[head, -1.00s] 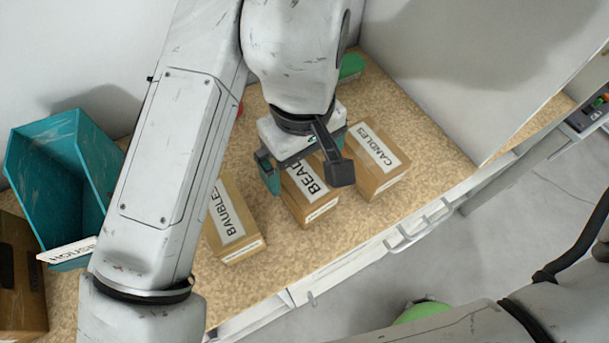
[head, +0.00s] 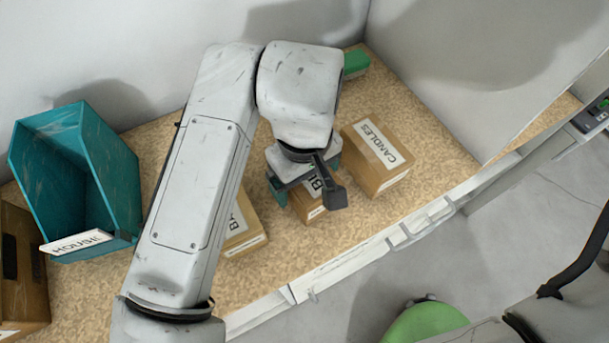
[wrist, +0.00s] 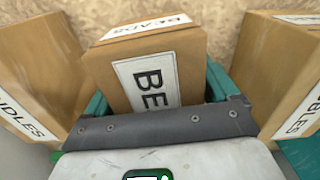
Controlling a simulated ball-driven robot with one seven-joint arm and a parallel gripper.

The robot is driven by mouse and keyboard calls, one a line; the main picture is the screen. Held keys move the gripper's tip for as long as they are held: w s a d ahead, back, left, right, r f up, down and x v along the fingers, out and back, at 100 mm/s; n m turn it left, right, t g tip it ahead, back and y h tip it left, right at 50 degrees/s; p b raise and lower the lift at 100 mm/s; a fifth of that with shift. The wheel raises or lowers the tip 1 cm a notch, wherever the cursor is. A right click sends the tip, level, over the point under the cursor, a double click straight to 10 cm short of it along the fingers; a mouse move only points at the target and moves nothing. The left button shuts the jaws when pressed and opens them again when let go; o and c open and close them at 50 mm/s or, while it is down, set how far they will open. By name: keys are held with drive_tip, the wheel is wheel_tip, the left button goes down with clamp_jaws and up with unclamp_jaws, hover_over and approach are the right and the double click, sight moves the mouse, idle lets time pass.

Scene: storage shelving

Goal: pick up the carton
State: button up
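The brown carton labelled BEADS (head: 314,208) stands on the shelf between two similar cartons. Its upper part is hidden by my gripper in the head view. In the wrist view the BEADS carton (wrist: 190,50) sits between the teal fingers. My gripper (head: 307,182) is right over this carton, pointing down. The wrist view shows my gripper (wrist: 158,92) open, with one finger on each side of the carton; whether either finger touches it I cannot tell. The CANDLES carton (head: 387,180) stands to the right, and the partly hidden BAUBLES carton (head: 245,240) to the left.
A teal bin labelled HOUSE (head: 118,160) stands at the left, beside a brown box (head: 22,250). A green object (head: 356,62) lies at the back by the wall. The shelf's front edge (head: 370,250) runs close before the cartons.

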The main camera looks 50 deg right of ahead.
drive_tip(key=c, duration=0.8)
drive_tip(key=shift+r, duration=0.2)
